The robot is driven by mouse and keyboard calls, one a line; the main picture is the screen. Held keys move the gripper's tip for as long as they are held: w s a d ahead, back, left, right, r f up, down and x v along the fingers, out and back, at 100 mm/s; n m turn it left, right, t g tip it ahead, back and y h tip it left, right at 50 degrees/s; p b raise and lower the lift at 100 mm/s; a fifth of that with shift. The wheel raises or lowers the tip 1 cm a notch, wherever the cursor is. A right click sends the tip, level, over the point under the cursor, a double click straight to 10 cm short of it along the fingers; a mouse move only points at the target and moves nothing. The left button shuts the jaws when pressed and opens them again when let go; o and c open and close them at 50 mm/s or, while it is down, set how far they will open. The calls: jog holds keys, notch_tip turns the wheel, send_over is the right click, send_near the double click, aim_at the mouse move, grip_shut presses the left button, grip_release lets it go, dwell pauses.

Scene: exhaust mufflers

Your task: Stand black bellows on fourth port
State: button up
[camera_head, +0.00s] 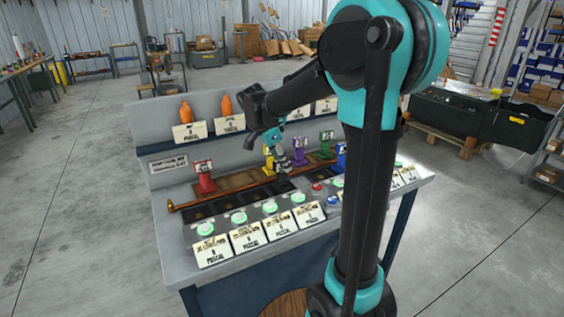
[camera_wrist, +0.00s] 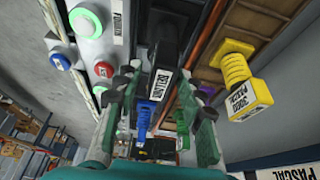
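The black bellows (camera_wrist: 165,45) shows in the wrist view between the two fingers of my gripper (camera_wrist: 158,95), with its white label facing the camera. Its flange lies at the far end, over the dark port strip. In the head view the black bellows (camera_head: 284,185) is a small dark shape under my gripper (camera_head: 279,172), at the dark port strip (camera_head: 205,211) near the middle of the bench. The fingers flank the bellows closely, but whether they press on it is not clear. The port under it is hidden.
Red (camera_head: 204,180), yellow (camera_head: 268,160), purple (camera_head: 299,153) and green (camera_head: 325,147) bellows stand behind the strip on a brown rack. A blue bellows (camera_head: 341,157) is partly hidden by my arm. Green-lit buttons (camera_head: 239,217) and label cards (camera_head: 249,236) line the front.

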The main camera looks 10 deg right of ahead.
jog(key=shift+r, duration=0.1)
jog(key=v, duration=1.2)
dwell(1.8)
